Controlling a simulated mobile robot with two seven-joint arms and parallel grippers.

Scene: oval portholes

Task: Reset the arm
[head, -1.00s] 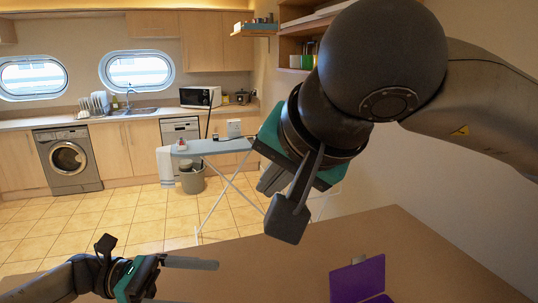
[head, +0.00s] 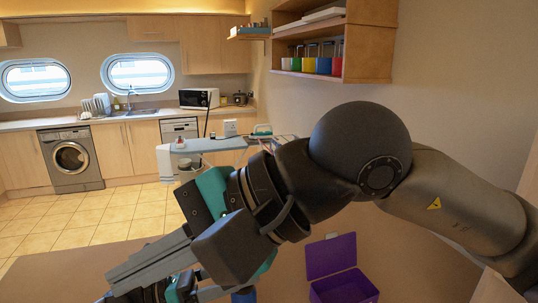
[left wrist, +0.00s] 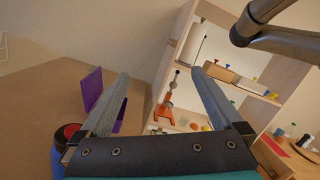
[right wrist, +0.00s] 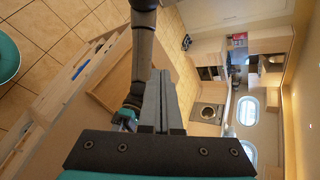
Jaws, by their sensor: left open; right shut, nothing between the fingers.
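My right gripper (head: 118,280) hangs over the table in the head view, its two grey fingers pressed together and pointing to the lower left. In the right wrist view its fingers (right wrist: 161,73) are shut with nothing between them. My left gripper (head: 190,292) is mostly hidden behind the right one at the bottom of the head view. In the left wrist view its fingers (left wrist: 160,76) are wide apart and empty. My two arms overlap in the head view; I cannot tell whether they touch.
An open purple box (head: 345,288) stands on the brown table (head: 75,270), right of my grippers. A blue object (head: 243,295) is close by; the left wrist view shows a blue one with a red top (left wrist: 68,134). A wall shelf (head: 365,40) holds coloured containers. An ironing board (head: 210,145) stands behind.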

